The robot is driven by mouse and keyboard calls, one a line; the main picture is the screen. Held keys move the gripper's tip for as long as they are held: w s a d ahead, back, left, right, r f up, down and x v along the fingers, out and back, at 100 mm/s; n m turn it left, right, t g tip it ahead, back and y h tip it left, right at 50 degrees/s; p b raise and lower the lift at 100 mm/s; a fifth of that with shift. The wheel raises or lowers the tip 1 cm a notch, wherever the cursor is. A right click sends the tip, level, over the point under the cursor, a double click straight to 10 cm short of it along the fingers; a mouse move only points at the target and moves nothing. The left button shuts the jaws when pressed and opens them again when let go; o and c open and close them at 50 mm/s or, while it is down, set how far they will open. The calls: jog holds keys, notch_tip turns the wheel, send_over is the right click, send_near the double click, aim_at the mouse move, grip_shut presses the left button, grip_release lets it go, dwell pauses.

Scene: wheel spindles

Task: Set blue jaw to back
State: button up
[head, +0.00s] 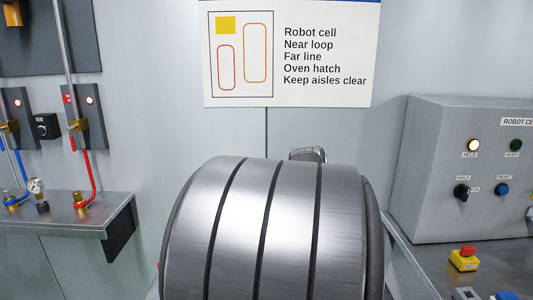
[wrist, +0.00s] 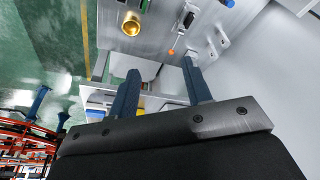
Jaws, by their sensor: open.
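My gripper (wrist: 160,66) shows in the wrist view with its two dark blue fingers spread apart and nothing between them. It is not recognisable in the head view. I cannot pick out for sure which part is the blue jaw. A blue part (wrist: 228,3) is cut off by the top edge of the wrist view, on a grey metal panel (wrist: 160,40). A dark fitting (wrist: 188,17) and a thin orange-tipped rod (wrist: 172,51) are on that panel, beyond the fingertips. A brass cylinder (wrist: 131,23) is to their left.
A large banded metal form, possibly part of my arm, blocks the lower middle of the head view. A control box (head: 470,165) stands at right. A shelf (head: 65,215) with valves and hoses is at left. In the wrist view, green floor (wrist: 45,50) lies at left.

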jog(key=shift+s, duration=0.1)
jog(key=shift+c, duration=0.5)
grip_shut()
jog(key=w+a+f+m+y, duration=0.1)
jog(key=w+f, duration=0.3)
jog(key=f, duration=0.4)
jog(key=w+a+f+m+g+y, duration=0.1)
jog(key=w+a+f+m+y, duration=0.1)
jog(key=f, duration=0.7)
jog(key=w+a+f+m+y, duration=0.1)
jog(key=w+f+m+y, duration=0.3)
jog(key=f, duration=0.4)
jog(key=shift+w+a+f+g, duration=0.1)
jog(key=shift+w+a+g, duration=0.05)
jog(key=shift+w, duration=0.25)
jog(key=shift+w+a+f+g, duration=0.1)
jog(key=shift+w+a+g, duration=0.05)
jog(key=shift+w, duration=0.25)
jog(key=x, duration=1)
jog(key=a, duration=0.2)
jog(key=shift+a+r, duration=0.15)
jog(key=shift+a, duration=0.9)
